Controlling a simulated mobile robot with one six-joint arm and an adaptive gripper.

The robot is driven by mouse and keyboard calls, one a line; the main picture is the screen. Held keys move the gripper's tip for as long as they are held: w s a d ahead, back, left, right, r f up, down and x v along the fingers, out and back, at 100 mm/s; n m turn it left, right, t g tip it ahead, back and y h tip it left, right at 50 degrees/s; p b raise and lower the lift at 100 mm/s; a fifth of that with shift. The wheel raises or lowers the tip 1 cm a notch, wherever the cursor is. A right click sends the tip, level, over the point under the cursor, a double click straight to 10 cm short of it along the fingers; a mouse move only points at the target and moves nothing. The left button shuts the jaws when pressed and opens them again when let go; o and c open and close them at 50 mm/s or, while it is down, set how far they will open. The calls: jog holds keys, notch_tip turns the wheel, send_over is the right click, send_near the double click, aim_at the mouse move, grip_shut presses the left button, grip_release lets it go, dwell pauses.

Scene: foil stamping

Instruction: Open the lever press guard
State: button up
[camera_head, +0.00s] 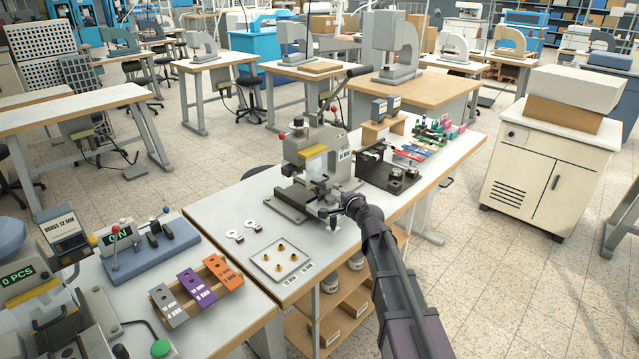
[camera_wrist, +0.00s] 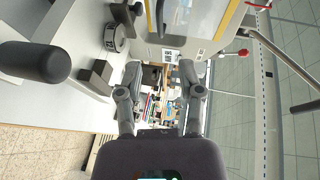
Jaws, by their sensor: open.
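The lever press (camera_head: 292,150) is a beige and grey machine on the middle table, with a long black-gripped lever (camera_head: 357,71) rising at its upper right. Its guard (camera_head: 315,152) is a clear panel with a yellow edge on the front of the press and appears closed. In the wrist view the guard (camera_wrist: 198,18) fills the top, pale and yellow-edged. My gripper (camera_head: 327,205) is low in front of the press, just below the guard. In the wrist view my gripper (camera_wrist: 160,78) has its fingers apart below the guard's lower edge. I cannot tell whether either finger touches it.
A tray (camera_head: 262,270) with small brass parts and two metal tags lie left of the press. A black fixture (camera_head: 390,175) stands close on its right. A red-knobbed rod (camera_wrist: 240,53) is near the guard in the wrist view.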

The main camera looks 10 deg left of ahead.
aim_at(323, 182)
jog(key=b+x, duration=0.2)
jog(key=x, duration=1)
jog(key=shift+w+a, duration=0.1)
jog(key=shift+w, duration=0.15)
grip_shut()
